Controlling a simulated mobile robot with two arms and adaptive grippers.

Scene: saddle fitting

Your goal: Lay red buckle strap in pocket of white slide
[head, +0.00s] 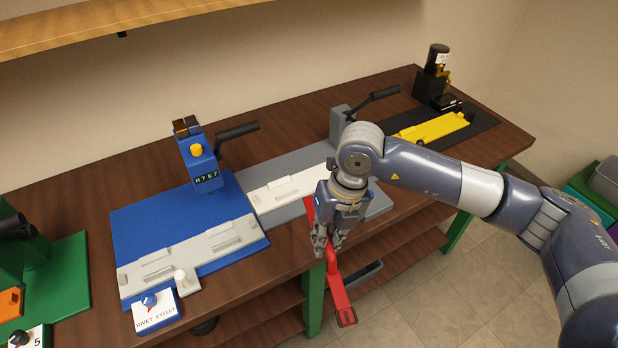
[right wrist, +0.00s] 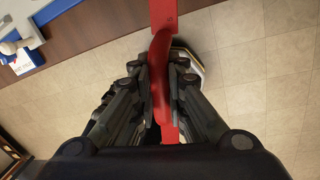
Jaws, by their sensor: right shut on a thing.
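My right gripper (head: 330,238) is shut on the red buckle strap (head: 340,292) and holds it in the air at the front edge of the bench. The strap hangs down past the edge; its upper end shows left of the gripper. In the right wrist view the strap (right wrist: 161,80) runs between the fingers (right wrist: 160,85). The white slide (head: 292,187) lies on a grey base on the bench, behind and left of the gripper. Its right part is hidden by my right arm. A light grey slide (head: 190,250) lies on the blue base. My left gripper is not in view.
The blue station (head: 150,215) has a press with a yellow button and a "RIVET EYELET" dial panel (head: 156,312). A yellow slide (head: 432,128) sits on a black base at the far right. Green equipment (head: 62,275) stands at left. Lever handles rise behind the slides.

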